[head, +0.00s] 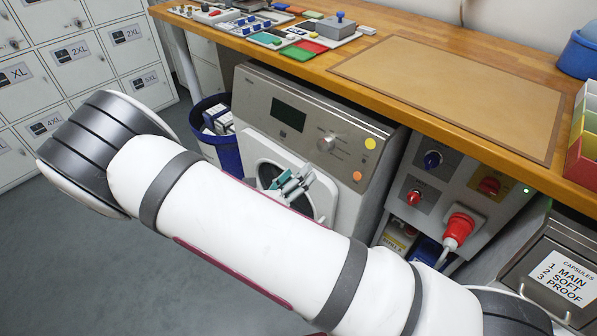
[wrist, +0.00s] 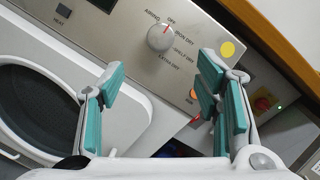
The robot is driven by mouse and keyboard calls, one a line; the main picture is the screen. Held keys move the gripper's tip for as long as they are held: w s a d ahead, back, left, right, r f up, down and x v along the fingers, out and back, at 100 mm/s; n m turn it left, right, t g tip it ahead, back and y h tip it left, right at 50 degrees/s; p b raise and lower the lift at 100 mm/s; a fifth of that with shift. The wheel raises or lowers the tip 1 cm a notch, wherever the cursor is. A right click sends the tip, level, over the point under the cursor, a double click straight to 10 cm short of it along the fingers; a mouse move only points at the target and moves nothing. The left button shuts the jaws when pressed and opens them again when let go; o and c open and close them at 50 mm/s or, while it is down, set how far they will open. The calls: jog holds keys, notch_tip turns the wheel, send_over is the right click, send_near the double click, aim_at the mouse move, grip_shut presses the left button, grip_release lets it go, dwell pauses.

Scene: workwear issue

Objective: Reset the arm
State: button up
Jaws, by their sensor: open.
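My white arm (head: 240,230) with grey bands stretches across the lower half of the head view. My gripper (head: 290,184) shows beyond it, in front of the machine's round door. In the wrist view its teal-padded fingers (wrist: 160,82) stand wide apart with nothing between them. Beyond the fingers is the machine's silver panel (wrist: 105,45) with a round dial (wrist: 160,37), whose red mark points towards OFF. The dial also shows in the head view (head: 326,143), above and right of the gripper. The gripper looks apart from the dial. My arm hides part of the door.
A wooden counter (head: 400,62) with a tan mat (head: 455,88) runs above the machine. A blue bin (head: 222,152) stands left of it. A switch panel with a red plug (head: 458,228) is at right. White lockers (head: 75,50) stand far left. Grey floor is open at lower left.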

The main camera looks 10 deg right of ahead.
dwell(0.3)
jog(key=s+d+r+m+g+y, duration=0.1)
jog(key=s+d+r+m+g, duration=0.6)
jog(key=r+m, duration=0.25)
jog(key=s+d+r+m+g+y, duration=0.1)
jog(key=s+d+r+m+g, duration=0.6)
jog(key=m, duration=0.3)
jog(key=s+a+r+m+t+y, duration=0.1)
jog(key=s+a+r+m+y, duration=0.1)
jog(key=s+r+m+y, duration=0.25)
jog(key=s+a+r+m+t+y, duration=0.1)
jog(key=s+r+m+y, duration=0.15)
jog(key=s+m, duration=0.4)
jog(key=s+a+r+m+t+y, duration=0.1)
jog(key=s+a+r+m+y, duration=0.2)
jog(key=s, duration=0.5)
notch_tip(320, 180, up, 13)
jog(key=d+t+y+p, duration=0.1)
jog(key=t+p, duration=0.1)
jog(key=p, duration=1)
jog(key=shift+w+r+t+p, duration=0.15)
jog(key=shift+w+t+p, duration=0.15)
jog(key=shift+w, duration=0.05)
jog(key=shift+d, duration=0.2)
